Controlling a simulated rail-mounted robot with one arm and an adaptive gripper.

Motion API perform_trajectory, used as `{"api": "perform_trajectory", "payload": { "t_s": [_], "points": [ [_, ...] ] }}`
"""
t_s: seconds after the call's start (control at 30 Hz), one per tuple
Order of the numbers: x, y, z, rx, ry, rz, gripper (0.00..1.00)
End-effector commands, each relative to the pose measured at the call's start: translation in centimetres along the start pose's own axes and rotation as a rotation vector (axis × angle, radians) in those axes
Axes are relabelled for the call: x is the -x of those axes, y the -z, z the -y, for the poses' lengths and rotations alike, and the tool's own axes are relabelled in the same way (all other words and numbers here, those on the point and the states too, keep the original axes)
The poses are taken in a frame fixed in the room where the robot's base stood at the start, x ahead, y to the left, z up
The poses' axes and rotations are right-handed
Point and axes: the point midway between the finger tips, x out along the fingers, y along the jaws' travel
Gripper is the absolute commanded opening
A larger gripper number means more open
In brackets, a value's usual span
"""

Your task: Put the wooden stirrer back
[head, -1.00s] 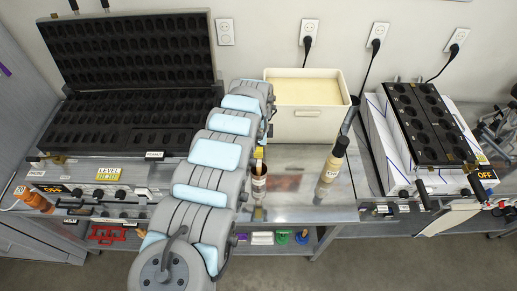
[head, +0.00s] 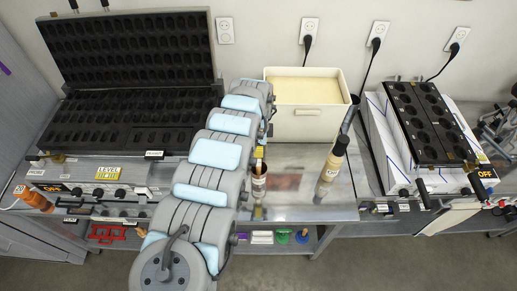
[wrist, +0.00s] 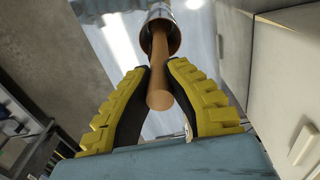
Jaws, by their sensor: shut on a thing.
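The wooden stirrer (wrist: 160,72) is a round brown stick. In the wrist view it runs from between my fingers into the mouth of a metal-rimmed, brown-lined cup (wrist: 174,35). My gripper (wrist: 160,82) has two yellow ribbed fingers with dark pads, shut on the stirrer near its handle end. In the head view the labelled cup (head: 259,184) stands on the steel counter just right of my arm, with the stirrer (head: 259,165) rising from it. My arm hides most of the gripper there. How deep the stirrer sits inside the cup is hidden.
A labelled bottle (head: 331,168) stands right of the cup. A cream-coloured bin (head: 300,124) is behind them. A large open mould iron (head: 150,157) is at left and a smaller one (head: 420,125) at right. Clear counter lies between the cup and bottle.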

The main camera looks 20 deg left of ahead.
Motion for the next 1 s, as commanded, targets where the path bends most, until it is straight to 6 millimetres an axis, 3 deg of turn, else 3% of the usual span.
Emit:
{"api": "perform_trajectory", "payload": {
  "t_s": [0.1,0.13,0.2,0.63,1.0],
  "points": [
    [-0.1,0.0,0.0,0.0,0.0,0.0,0.0],
    [-0.1,0.0,0.0,0.0,0.0,0.0,0.16],
    [-0.1,0.0,0.0,0.0,0.0,0.0,0.36],
    [0.4,0.0,0.1,0.0,0.001,0.0,0.37],
    [4.5,-0.1,0.2,0.001,0.005,0.001,0.37]
  ]
}}
